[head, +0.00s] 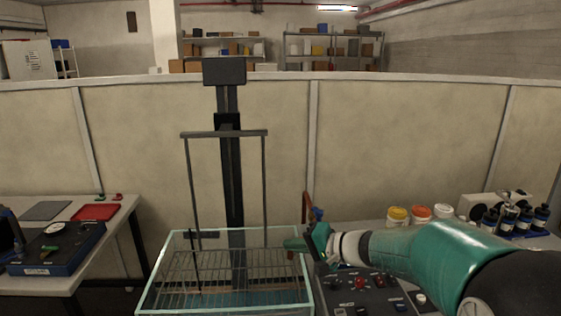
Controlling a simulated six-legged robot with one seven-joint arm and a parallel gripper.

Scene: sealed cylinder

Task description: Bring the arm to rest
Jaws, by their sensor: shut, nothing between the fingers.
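My arm is green and black and reaches in from the right edge of the head view. My gripper (291,243) is at its left end, shut and empty. In the picture it overlaps the right rim of a glass tank (158,277) and is left of and above a dark control panel (350,283). I cannot tell whether it touches the tank. Part of the panel and the right table is hidden behind my arm.
A dark upright column (232,180) with a hanging frame (190,190) stands at the tank. Jars (421,213) and dark bottles (541,217) stand behind my arm. A left table (75,261) holds a blue case (45,268) and a red tray (96,212). A partition (400,140) closes the back.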

